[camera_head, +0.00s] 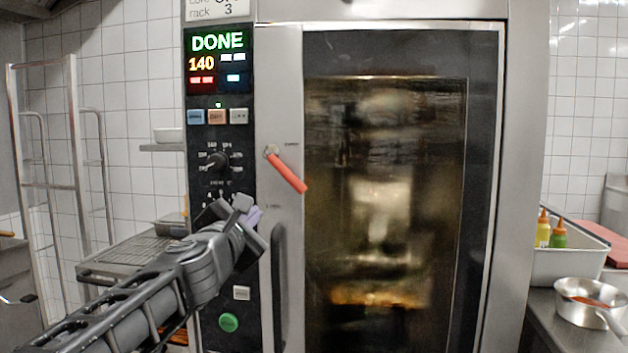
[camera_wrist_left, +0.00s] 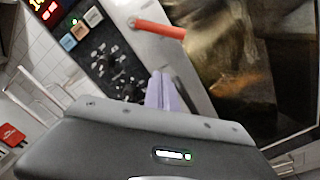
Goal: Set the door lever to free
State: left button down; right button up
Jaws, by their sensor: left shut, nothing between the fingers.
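The door lever (camera_head: 288,172) has a red handle on a metal pivot, mounted on the steel strip left of the oven door (camera_head: 385,200). It slants down to the right from its pivot. Small labels near it are too small to read. In the left wrist view the red lever (camera_wrist_left: 160,29) lies beyond the fingers. My left gripper (camera_head: 253,215) is shut and empty, below and left of the lever and apart from it, in front of the control panel's edge. Its lilac fingers (camera_wrist_left: 161,92) are together in the left wrist view. My right gripper does not show.
The control panel (camera_head: 219,130) has a lit display reading DONE and 140, with knobs and buttons. A dark vertical door handle (camera_head: 279,285) stands below the lever. A counter at right holds a steel pan (camera_head: 588,300) and a bin (camera_head: 570,262) with sauce bottles.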

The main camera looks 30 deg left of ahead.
aim_at(286, 170)
pick_arm(q)
jog(key=w+r, duration=0.1)
jog(key=w, duration=0.2)
jog(key=w+a+r+p, duration=0.1)
jog(key=w, duration=0.3)
jog(key=w+r+p, duration=0.1)
jog(key=w, duration=0.3)
jog(key=shift+a+r, duration=0.15)
jog(key=shift+a, duration=0.15)
